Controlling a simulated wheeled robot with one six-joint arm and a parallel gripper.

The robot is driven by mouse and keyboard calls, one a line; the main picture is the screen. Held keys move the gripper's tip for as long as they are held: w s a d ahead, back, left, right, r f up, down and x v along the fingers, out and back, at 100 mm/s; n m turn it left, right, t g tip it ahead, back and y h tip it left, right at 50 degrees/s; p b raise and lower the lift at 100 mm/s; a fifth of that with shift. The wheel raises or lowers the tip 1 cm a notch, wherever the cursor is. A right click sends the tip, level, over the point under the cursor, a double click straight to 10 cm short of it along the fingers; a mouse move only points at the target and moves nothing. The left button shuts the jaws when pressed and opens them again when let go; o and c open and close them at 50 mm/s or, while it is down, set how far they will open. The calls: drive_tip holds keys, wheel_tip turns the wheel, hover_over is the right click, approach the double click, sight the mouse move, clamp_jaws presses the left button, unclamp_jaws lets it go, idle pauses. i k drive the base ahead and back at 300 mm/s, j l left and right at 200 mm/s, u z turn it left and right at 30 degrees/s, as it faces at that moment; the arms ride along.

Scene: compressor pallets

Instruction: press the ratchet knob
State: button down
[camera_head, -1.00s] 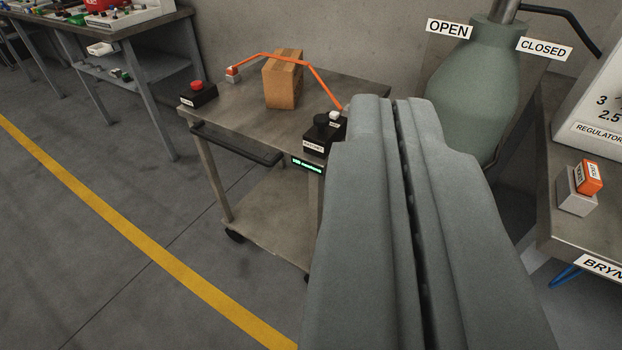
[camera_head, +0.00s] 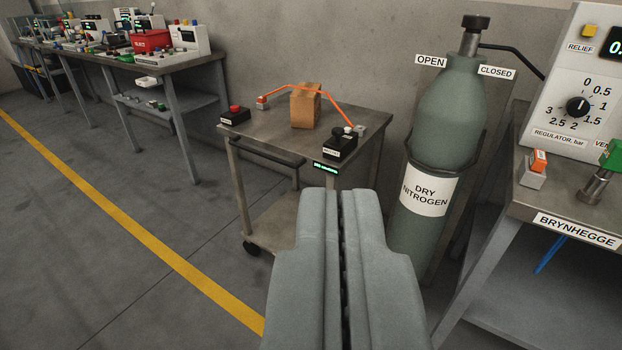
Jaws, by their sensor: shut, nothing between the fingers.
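My gripper (camera_head: 341,193) is shut and empty, in the lower middle of the picture, pointing away toward a metal cart (camera_head: 262,128). A black box (camera_head: 340,148) with a white label stands at the cart's right front corner, beyond my fingertips and apart from them. A round black knob (camera_head: 337,132) and a small white one (camera_head: 348,130) show at its top. The label is too small to read surely, so I cannot tell whether this is the ratchet knob. An orange strap (camera_head: 337,103) runs over a cardboard box (camera_head: 305,108) on the cart.
Another black box with a red button (camera_head: 235,109) stands at the cart's left. A green dry nitrogen cylinder (camera_head: 452,118) stands right of the cart. A bench (camera_head: 518,208) with a regulator panel (camera_head: 565,118) is at right. Open floor lies left, crossed by a yellow line (camera_head: 130,233).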

sight(338, 132)
drive_tip(key=i+j, duration=0.2)
drive_tip(key=i, duration=0.15)
drive_tip(key=i+j+u, duration=0.1)
drive_tip(key=i, duration=0.25)
drive_tip(key=i+j, duration=0.25)
drive_tip(key=i+u, duration=0.05)
drive_tip(key=i, duration=0.05)
